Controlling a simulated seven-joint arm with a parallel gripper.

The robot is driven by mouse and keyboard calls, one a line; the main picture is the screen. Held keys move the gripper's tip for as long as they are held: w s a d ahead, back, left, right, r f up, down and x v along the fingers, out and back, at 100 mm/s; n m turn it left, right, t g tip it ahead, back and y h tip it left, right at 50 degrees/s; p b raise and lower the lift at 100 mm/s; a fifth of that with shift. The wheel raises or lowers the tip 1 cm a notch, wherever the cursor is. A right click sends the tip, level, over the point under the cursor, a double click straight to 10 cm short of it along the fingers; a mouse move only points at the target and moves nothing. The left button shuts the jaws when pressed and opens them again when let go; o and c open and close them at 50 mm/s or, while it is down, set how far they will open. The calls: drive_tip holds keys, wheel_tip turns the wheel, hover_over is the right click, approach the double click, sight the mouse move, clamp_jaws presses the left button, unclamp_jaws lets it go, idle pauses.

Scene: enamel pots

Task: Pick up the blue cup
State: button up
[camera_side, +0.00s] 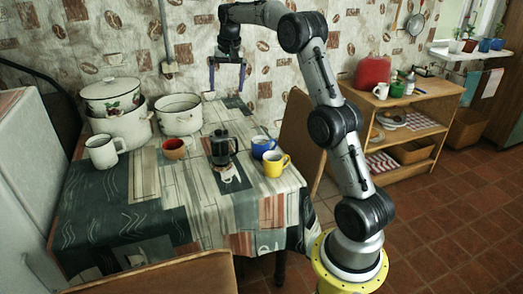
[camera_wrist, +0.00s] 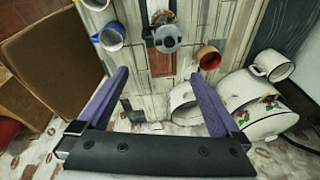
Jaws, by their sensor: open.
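The blue cup (camera_side: 262,147) stands upright on the table, behind and slightly left of a yellow mug (camera_side: 275,163) in the side view. In the wrist view the blue cup (camera_wrist: 109,38) is at the upper left, with the yellow mug (camera_wrist: 96,5) above it at the frame edge. My gripper (camera_side: 228,92) is raised over the back of the table, pointing down, well away from the cup. Its two purple fingers are spread wide with nothing held between them, as the wrist view (camera_wrist: 160,88) also shows.
A dark coffee press (camera_side: 221,148) stands left of the blue cup, with a red bowl (camera_side: 174,148) further left. White enamel pots (camera_side: 179,114) and a white mug (camera_side: 103,150) fill the table's left side. A chair (camera_side: 296,130) stands at the right edge. The front tabletop is clear.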

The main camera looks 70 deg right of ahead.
drive_tip(key=s+d+f+m+g, duration=0.1)
drive_tip(key=s+d+f+m, duration=0.1)
drive_tip(key=d+f, duration=0.9)
drive_tip(key=g+y, duration=0.1)
approach(261, 148)
drive_tip(key=w+d, duration=0.2)
drive_tip(key=d, duration=0.2)
drive_tip(key=shift+m, duration=0.4)
wheel_tip(261, 148, down, 13)
drive_tip(key=shift+a+r, duration=0.15)
drive_tip(key=shift+r, duration=0.1)
drive_tip(key=c, duration=1.3)
